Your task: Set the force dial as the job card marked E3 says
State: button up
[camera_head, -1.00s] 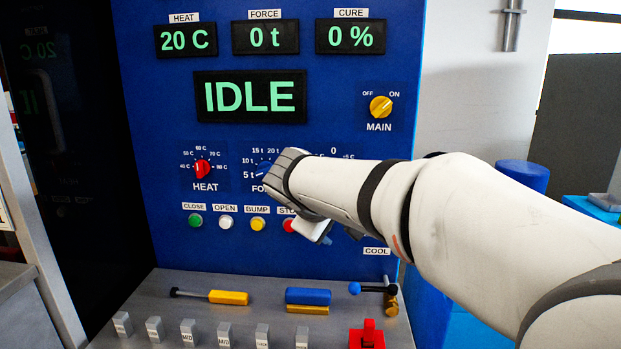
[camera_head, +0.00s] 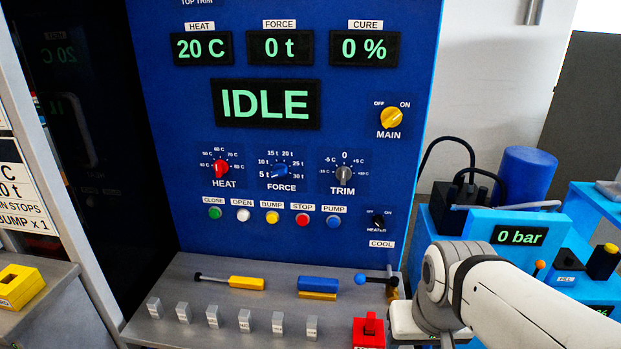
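The force dial (camera_head: 280,171) is a blue knob on the blue press panel, with marks from 5 t to 30 t around it. It is in full view and nothing touches it; its exact setting is too small to read surely. The force display (camera_head: 280,47) reads 0 t. A card (camera_head: 12,185) at the left edge is cut off; "0 t", "N STOPS" and "BUMP x 1" show, but no E3 mark. My gripper (camera_head: 412,322) is at the lower right, away from the dial, with its fingers hidden.
The red heat dial (camera_head: 221,168) and grey trim dial (camera_head: 343,173) flank the force dial. A row of buttons (camera_head: 272,217) lies below. The ledge (camera_head: 215,275) holds handles, grey blocks and a red part (camera_head: 369,331). Space before the panel is clear.

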aim_at(279, 169)
jog(key=u, duration=1.2)
jog(key=k, duration=0.75)
jog(key=u, duration=0.6)
jog(key=i, duration=1)
jog(key=u, duration=0.05)
